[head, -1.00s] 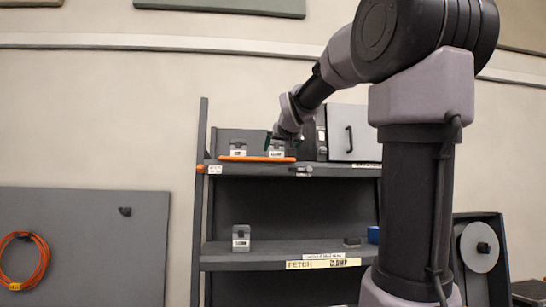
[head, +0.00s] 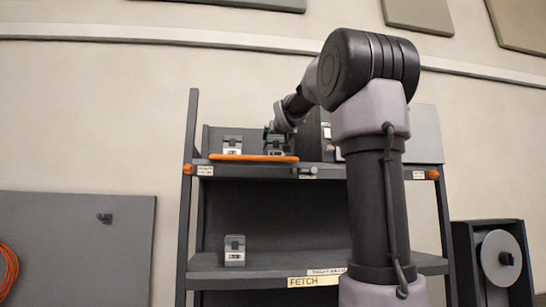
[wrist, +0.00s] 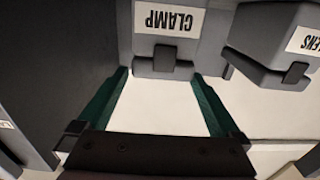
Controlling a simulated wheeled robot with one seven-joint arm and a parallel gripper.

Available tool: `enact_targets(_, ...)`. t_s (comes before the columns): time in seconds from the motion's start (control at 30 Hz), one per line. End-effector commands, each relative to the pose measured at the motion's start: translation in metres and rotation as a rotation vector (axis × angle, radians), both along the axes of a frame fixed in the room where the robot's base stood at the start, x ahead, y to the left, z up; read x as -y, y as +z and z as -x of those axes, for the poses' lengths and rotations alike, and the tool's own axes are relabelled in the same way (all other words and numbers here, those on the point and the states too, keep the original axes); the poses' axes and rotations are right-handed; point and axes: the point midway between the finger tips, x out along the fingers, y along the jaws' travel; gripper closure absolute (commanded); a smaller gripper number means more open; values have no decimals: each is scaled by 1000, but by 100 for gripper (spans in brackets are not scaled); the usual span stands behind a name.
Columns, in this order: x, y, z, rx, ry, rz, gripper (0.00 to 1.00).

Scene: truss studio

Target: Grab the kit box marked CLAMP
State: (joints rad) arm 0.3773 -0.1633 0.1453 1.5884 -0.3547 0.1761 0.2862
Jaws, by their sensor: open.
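The grey kit box marked CLAMP (wrist: 165,48) shows upside down at the top of the wrist view, with a dark latch below its white label. My gripper (wrist: 161,77) is open, its two green fingers pointing at this box, one tip near each side of it. Nothing is held between them. In the head view my gripper (head: 270,133) is at the upper shelf, by the right one of two small grey boxes (head: 278,146). This box is partly hidden by the gripper, and its label is too small to read there.
A box marked LENS (wrist: 275,50) stands close beside CLAMP; its label is partly cut off. An orange bar (head: 253,158) runs along the upper shelf's front edge. Another grey box (head: 234,252) stands on the lower shelf (head: 275,265), above a FETCH sign (head: 302,282).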

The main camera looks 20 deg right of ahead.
Motion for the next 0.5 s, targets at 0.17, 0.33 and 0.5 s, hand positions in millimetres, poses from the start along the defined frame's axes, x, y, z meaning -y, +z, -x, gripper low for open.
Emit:
enact_targets(0.17,6,0,-20,0,0,0,0)
enact_targets(0.33,10,-3,-35,-2,-1,0,0)
enact_targets(0.5,16,-4,-60,-1,0,0,0)
